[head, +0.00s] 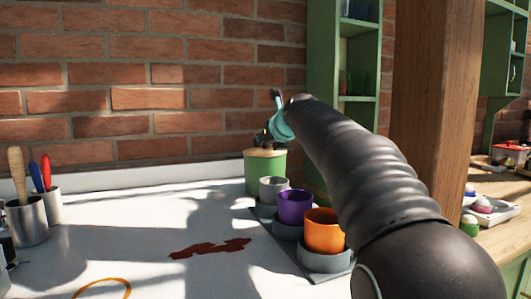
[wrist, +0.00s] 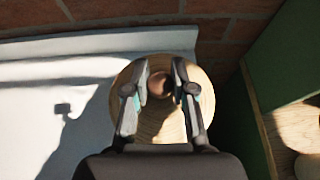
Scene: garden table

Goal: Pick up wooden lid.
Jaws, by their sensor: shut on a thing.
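The wooden lid (wrist: 157,123) is round and pale, with a small brown knob in its middle. In the wrist view it lies under my gripper (wrist: 161,88), whose two fingers are closed on the knob from both sides. In the head view the lid (head: 265,153) sits on top of a green canister (head: 268,172) at the back of the table. I cannot see a gap between lid and canister. My gripper (head: 264,138) is above the lid there, partly hidden by my arm.
Beside the canister stand a grey cup (head: 272,188), a purple cup (head: 295,205) and an orange cup (head: 324,230) in holders. A brick wall (head: 150,100) is close behind. A green shelf (head: 322,75) rises at the right.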

